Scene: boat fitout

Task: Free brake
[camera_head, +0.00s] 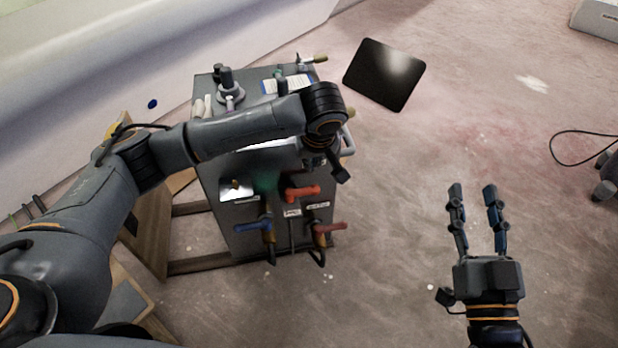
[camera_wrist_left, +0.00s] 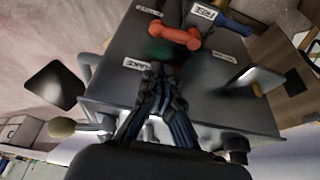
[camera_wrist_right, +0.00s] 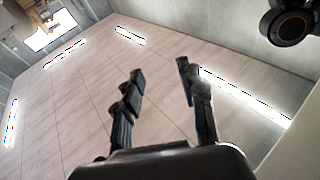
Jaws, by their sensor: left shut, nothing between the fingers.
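The grey control cabinet (camera_head: 222,205) carries a red-orange lever (camera_head: 302,192) on its front face, lying roughly level. In the left wrist view the red lever (camera_wrist_left: 175,34) sits between a label that seems to read BRAKE (camera_wrist_left: 136,64) and one that seems to read FREE (camera_wrist_left: 205,11). My left gripper (camera_wrist_left: 163,85) is shut and empty, its fingertips close to the BRAKE label and apart from the lever. In the head view its fingers are mostly hidden by the wrist. My right gripper (camera_head: 473,190) is open and empty, over the floor right of the cabinet.
A blue handle (camera_head: 253,226) and a dark red handle (camera_head: 329,228) stick out lower on the cabinet. A bright plate (camera_head: 238,188) is at its left. A dark flat panel (camera_head: 385,74) lies behind right. The floor around my right gripper is clear.

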